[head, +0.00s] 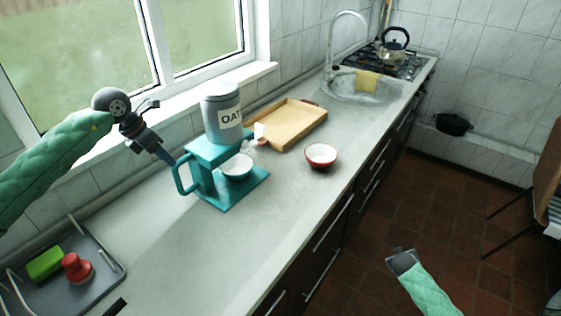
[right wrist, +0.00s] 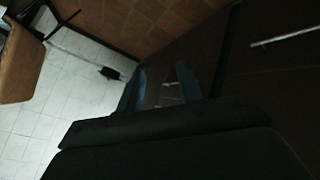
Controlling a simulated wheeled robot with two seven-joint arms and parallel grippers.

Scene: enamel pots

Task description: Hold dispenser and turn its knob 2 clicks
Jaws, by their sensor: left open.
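The dispenser is a teal stand (head: 213,151) with a grey canister (head: 221,112) labelled OAT on top. It stands upright on the counter, with a teal loop handle (head: 180,178) on its left. A white knob (head: 259,131) shows at its right side. A white bowl (head: 238,166) sits under the dispenser on its base. My left gripper (head: 166,156) is open and empty, just left of the stand and above the handle, apart from it as far as I can tell. My right gripper (head: 401,259) is over the floor, away from the counter; its fingers (right wrist: 162,88) are apart with nothing between them.
A wooden tray (head: 292,124) lies behind and right of the dispenser. A red bowl (head: 321,156) stands on the counter to its right. A grey rack (head: 104,270) with a green sponge (head: 45,263) and red object (head: 77,268) is at front left. The counter front is clear.

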